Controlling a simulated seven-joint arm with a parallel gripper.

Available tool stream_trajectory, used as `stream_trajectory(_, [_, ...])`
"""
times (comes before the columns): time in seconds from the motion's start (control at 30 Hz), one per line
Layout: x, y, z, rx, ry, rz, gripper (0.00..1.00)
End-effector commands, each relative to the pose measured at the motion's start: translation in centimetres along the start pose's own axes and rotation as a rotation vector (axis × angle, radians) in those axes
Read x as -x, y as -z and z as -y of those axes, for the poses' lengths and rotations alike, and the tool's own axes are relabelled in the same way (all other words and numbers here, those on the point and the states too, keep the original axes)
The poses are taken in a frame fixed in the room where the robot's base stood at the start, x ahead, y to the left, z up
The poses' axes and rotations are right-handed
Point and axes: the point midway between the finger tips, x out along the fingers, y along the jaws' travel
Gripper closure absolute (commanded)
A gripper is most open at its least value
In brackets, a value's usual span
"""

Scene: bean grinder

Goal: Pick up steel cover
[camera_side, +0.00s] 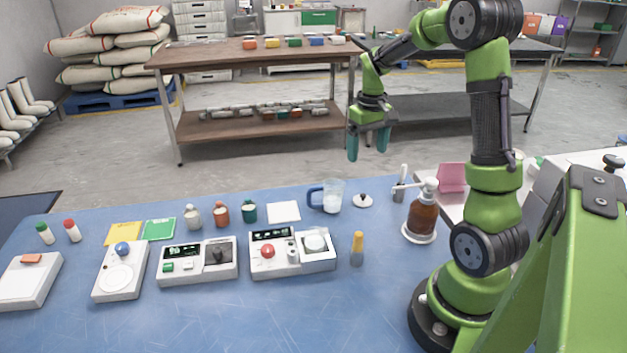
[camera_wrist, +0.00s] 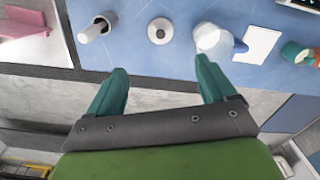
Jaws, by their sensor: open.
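The steel cover (camera_side: 362,201) is a small pale round lid with a dark knob. It lies flat on the blue table, just right of a clear jug with a blue handle (camera_side: 330,197). In the wrist view the cover (camera_wrist: 160,31) shows at the top middle, beyond and between my fingertips, fully visible. My gripper (camera_side: 368,152) has two teal fingers pointing down, and it hangs well above the table near its back edge. In the wrist view the fingers (camera_wrist: 160,68) are spread apart with nothing between them.
A brown pump bottle (camera_side: 422,216) and a grey cylinder with a rod (camera_side: 399,190) stand right of the cover. A white card (camera_side: 283,212) lies left of the jug. A yellow-topped tool (camera_side: 357,249) and a grinder-like device (camera_side: 291,253) sit nearer the front.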

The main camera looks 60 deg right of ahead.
Motion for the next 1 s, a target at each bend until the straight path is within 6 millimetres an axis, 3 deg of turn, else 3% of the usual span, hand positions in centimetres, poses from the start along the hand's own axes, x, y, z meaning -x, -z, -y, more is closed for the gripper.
stream_trajectory(0.1, [-2.9, -0.1, 0.0, -0.001, 0.001, 0.006, 0.16])
stream_trajectory(0.3, [-6.8, -0.1, 0.1, -0.002, 0.002, 0.004, 0.16])
stream_trajectory(0.57, [-8.9, -0.1, 0.1, -0.003, 0.002, 0.0, 0.16])
stream_trajectory(0.9, [-13.4, -0.3, 0.2, -0.002, 0.002, 0.002, 0.16])
stream_trajectory(1.0, [-13.8, -0.3, 0.2, -0.001, 0.001, 0.0, 0.16])
